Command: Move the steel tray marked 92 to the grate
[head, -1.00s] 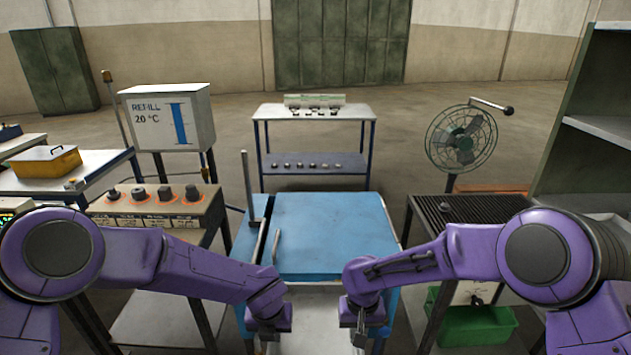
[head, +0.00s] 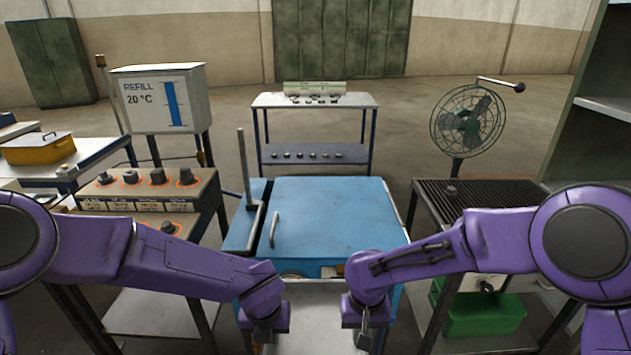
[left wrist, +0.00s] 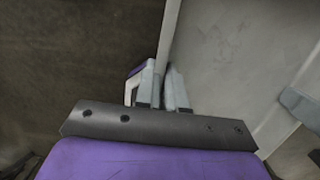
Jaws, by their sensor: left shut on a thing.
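A pale grey metal surface (head: 312,318), likely the steel tray, lies between my grippers at the bottom of the head view. No 92 can be read on it. My left gripper (head: 262,338) is at its left side, and in the left wrist view its fingers (left wrist: 162,88) are shut on the edge of a grey plate (left wrist: 230,60). My right gripper (head: 360,338) is at the right side of the surface; its finger gap is unclear. The dark slatted grate (head: 495,198) tops a table at the right, behind my right arm.
A blue furnace box (head: 330,225) with a handle stands ahead. A knob panel (head: 135,190) and a refill sign (head: 150,105) are at left. A fan (head: 468,122) stands behind the grate, and a green bin (head: 485,316) below it. A back table (head: 350,100) holds small pieces.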

